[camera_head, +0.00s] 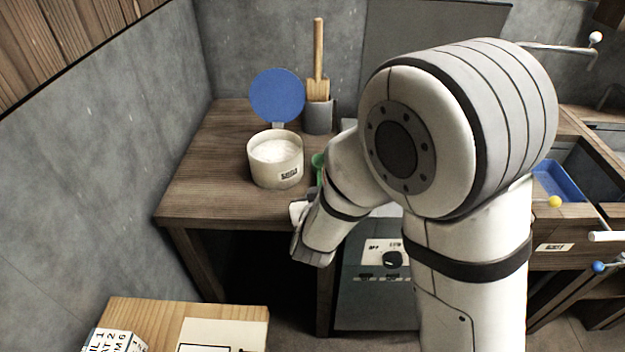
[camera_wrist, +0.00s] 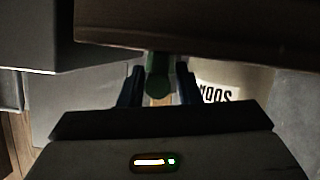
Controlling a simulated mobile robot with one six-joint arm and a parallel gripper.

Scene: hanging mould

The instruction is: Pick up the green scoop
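The green scoop (camera_head: 318,168) shows as a small green patch just right of the white tub on the wooden table; my arm hides most of it in the head view. In the wrist view the rounded green end of the scoop (camera_wrist: 158,77) is between the two dark blue fingers of my gripper (camera_wrist: 159,88). The fingers look parted, with a narrow gap on each side of the green part. My arm hides the fingers in the head view.
A tub of white powder (camera_head: 275,168) with a raised blue lid (camera_head: 277,95) stands left of the scoop. A grey holder (camera_head: 318,118) with a wooden utensil is behind. A grey cabinet with a knob (camera_head: 391,259) is below right. The table's left part is clear.

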